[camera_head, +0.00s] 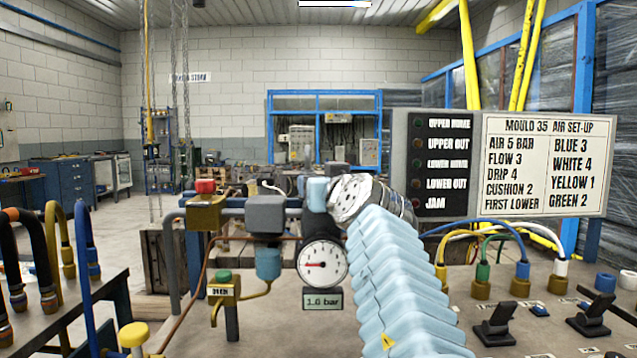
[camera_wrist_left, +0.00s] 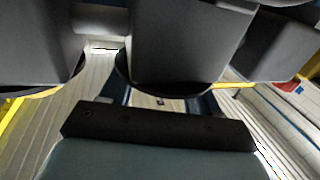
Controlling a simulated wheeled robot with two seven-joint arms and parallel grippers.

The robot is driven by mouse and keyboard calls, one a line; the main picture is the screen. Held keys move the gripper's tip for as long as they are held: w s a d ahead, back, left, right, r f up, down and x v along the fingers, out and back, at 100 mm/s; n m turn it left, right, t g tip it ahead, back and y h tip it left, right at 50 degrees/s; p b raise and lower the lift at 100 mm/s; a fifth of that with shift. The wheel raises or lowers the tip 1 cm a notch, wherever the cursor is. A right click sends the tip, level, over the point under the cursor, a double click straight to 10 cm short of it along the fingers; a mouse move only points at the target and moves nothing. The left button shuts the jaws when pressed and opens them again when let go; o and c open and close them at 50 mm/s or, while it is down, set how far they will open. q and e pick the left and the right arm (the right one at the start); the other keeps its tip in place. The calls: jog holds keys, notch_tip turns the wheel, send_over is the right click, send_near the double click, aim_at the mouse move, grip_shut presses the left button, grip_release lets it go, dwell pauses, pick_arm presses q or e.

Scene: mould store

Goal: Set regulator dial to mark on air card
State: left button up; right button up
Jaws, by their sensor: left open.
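The regulator (camera_head: 318,228) has a dark body with a round white gauge (camera_head: 322,264), its red needle pointing left. The small display (camera_head: 322,302) below reads about 1.6 bar. The air card (camera_head: 544,165), headed Mould 35 Air Set-up, says AIR 5 BAR. My left arm, in a pale-blue sleeve, reaches up to the regulator's top. My left gripper (camera_head: 318,194) is open there, showing a pale-blue finger; it hides the dial, and contact cannot be told. The left wrist view shows a pale-blue block with a black edge (camera_wrist_left: 158,130) close to grey bodies (camera_wrist_left: 180,45).
A grey unit with a blue bowl (camera_head: 268,262) and a brass valve with a red knob (camera_head: 205,212) stand just left. Coloured hoses (camera_head: 522,268) and black pedals (camera_head: 495,325) are at right. A hose rack (camera_head: 75,290) stands at left. An indicator panel (camera_head: 440,165) adjoins the card.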

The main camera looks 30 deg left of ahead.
pick_arm(q)
jog(key=c, duration=0.9)
jog(key=shift+f+m+t+h+b, duration=0.15)
jog(key=shift+m+t+h+b, duration=0.45)
jog(key=shift+h+b, duration=0.1)
jog(key=shift+m+t+h+b, duration=0.45)
jog(key=shift+m+t+h, duration=0.15)
jog(key=shift+h, duration=0.3)
jog(key=shift+m+t+h+b, duration=0.45)
jog(key=shift+m+t+h, duration=0.75)
jog(key=shift+m+h, duration=0.9)
jog(key=shift+c, duration=0.2)
jog(key=shift+h, duration=0.6)
jog(key=o, duration=0.9)
jog(key=shift+o, duration=0.2)
